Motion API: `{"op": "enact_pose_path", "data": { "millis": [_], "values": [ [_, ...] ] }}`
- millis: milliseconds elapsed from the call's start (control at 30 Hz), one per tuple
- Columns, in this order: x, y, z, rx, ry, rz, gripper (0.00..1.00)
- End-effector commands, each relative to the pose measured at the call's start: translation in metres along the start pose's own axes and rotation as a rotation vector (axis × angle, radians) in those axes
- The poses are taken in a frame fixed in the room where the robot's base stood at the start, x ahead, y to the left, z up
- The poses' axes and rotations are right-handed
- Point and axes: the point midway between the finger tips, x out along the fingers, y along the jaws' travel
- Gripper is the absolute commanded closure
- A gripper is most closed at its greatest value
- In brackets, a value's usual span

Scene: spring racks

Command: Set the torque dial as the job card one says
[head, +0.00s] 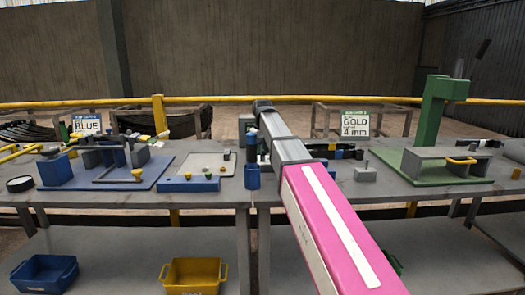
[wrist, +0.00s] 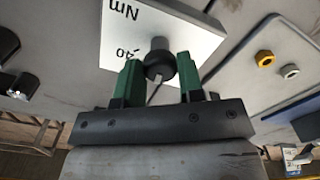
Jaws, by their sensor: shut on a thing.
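In the wrist view my gripper (wrist: 160,72) has its two green fingers on either side of a dark round dial knob (wrist: 159,64), shut on it. A pale line shows on the knob. Behind it is a white dial plate (wrist: 203,40) with "Nm" and "40" upside down; the rest of its scale is out of view or hidden. In the head view my pink and grey arm hides the dial and fingers. One job card (head: 87,124) reads "BLUE", another card (head: 355,123) reads "GOLD 4 mm". Their small print is too small to read.
A blue fixture (head: 55,170) and a grey tray (head: 208,161) stand left on the bench. A green press stand (head: 435,105) stands right. Blue (head: 45,272) and yellow (head: 193,276) bins sit below. In the wrist view, gold (wrist: 264,59) and grey nuts lie right.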

Motion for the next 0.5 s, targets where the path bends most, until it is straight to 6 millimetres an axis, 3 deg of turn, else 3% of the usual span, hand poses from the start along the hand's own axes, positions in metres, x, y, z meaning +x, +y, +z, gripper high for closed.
{"op": "enact_pose_path", "data": {
  "millis": [500],
  "values": [
    [-0.0007, 0.0002, -0.0003, 0.117, 0.0, 0.0, 0.88]
  ]
}}
